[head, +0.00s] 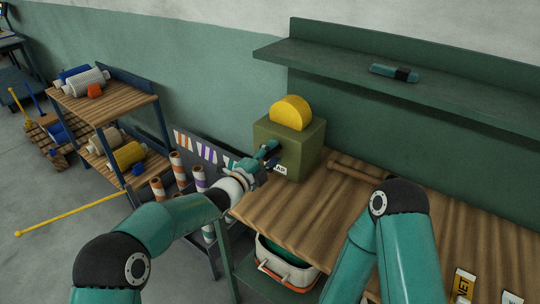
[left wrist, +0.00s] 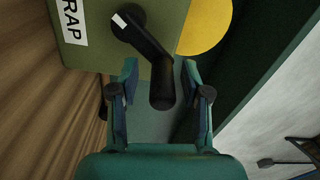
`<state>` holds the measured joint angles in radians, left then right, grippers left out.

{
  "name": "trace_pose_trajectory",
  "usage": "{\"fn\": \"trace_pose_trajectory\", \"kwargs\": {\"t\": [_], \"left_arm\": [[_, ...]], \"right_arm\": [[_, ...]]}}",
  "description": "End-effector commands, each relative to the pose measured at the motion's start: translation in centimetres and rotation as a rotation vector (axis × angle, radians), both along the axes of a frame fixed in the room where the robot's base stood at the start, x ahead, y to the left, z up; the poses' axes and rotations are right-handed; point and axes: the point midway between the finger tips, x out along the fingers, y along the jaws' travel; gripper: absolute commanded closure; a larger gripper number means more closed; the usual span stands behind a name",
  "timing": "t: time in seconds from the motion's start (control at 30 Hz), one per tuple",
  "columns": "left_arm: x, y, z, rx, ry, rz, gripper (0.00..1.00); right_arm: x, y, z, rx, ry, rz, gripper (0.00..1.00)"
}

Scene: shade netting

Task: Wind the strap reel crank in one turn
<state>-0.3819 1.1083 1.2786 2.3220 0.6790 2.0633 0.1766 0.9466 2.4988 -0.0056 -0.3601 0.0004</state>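The strap reel is an olive-green box (head: 304,150) with a yellow disc (head: 290,113) rising from its top, standing at the left end of the wooden bench. A white label, partly hidden, is on its front. In the left wrist view its black crank (left wrist: 140,38) is an arm with a white-marked hub and a handle (left wrist: 162,92) toward me. My left gripper (head: 270,153) is at the front of the box. In the left wrist view its two fingers (left wrist: 160,70) are apart, one each side of the handle, with gaps showing. My right gripper is out of view.
A green shelf (head: 420,88) holding a teal and black tool (head: 394,72) hangs above the bench (head: 290,218). A wooden roller (head: 355,171) lies right of the box. Striped rolls (head: 178,168) stand in a rack below left. My right arm crosses the bench front.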

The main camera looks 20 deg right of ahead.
Motion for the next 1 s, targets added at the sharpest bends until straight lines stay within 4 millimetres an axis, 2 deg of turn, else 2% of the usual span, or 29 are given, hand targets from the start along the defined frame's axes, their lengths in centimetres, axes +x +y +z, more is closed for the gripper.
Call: {"fn": "trace_pose_trajectory", "kwargs": {"t": [0.23, 0.37, 0.8, 1.0], "left_arm": [[-0.1, 0.4, 0.1, -0.001, -0.001, 0.002, 0.53], [-0.8, 1.3, 0.1, -0.002, 0.0, 0.002, 0.53], [-5.4, 7.2, 0.0, 0.0, 0.001, 0.003, 0.53], [-7.0, 9.1, -0.1, 0.0, 0.001, 0.001, 0.53]], "right_arm": [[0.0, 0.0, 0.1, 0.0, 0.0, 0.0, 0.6], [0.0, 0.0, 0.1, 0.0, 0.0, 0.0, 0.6], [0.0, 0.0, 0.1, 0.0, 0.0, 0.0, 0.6], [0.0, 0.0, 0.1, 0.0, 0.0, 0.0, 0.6]]}}
